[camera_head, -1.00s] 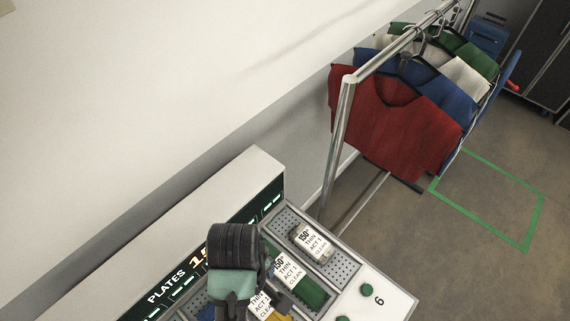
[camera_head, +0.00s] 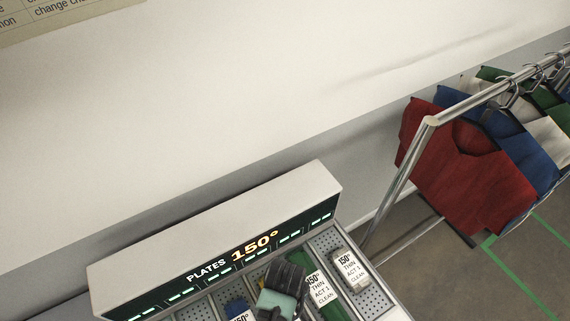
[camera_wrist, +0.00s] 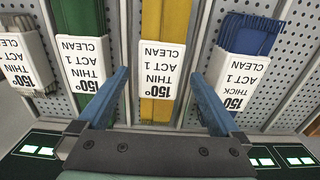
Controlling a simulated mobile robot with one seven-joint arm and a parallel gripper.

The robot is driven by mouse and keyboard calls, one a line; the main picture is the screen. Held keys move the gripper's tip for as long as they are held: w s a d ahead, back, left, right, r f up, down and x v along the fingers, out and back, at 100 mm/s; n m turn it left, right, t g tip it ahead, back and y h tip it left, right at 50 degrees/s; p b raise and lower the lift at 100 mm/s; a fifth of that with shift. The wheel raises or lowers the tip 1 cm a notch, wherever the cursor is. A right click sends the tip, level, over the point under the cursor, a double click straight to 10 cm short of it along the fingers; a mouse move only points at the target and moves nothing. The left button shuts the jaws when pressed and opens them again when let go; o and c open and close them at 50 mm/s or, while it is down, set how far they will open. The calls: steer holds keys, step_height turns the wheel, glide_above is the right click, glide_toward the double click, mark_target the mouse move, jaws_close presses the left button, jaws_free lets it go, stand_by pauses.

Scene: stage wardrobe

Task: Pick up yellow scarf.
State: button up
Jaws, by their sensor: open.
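The yellow scarf (camera_wrist: 163,30) lies as a long folded strip in a slot of the plate unit, in the middle of the wrist view. A white tag (camera_wrist: 162,70) reading "150° THIN ACT 1 CLEAN" covers part of it. My gripper (camera_wrist: 160,76) is open and empty, with one blue finger on each side of the tag in that view. I cannot tell how far above the scarf the fingertips are. In the head view my gripper (camera_head: 281,292) is over the slots and mostly hides the scarf.
A green cloth (camera_wrist: 88,18) and a blue cloth (camera_wrist: 250,32), both tagged, lie in slots either side. A pale tagged cloth (camera_wrist: 17,72) is farther left. The lit "PLATES 150°" panel (camera_head: 215,262) backs the slots. A rail (camera_head: 480,98) with hung garments stands right.

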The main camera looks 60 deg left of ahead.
steer(key=shift+f, duration=0.85)
steer(key=c, duration=1.4)
steer(key=shift+c, duration=0.2)
steer(key=shift+r, duration=0.15)
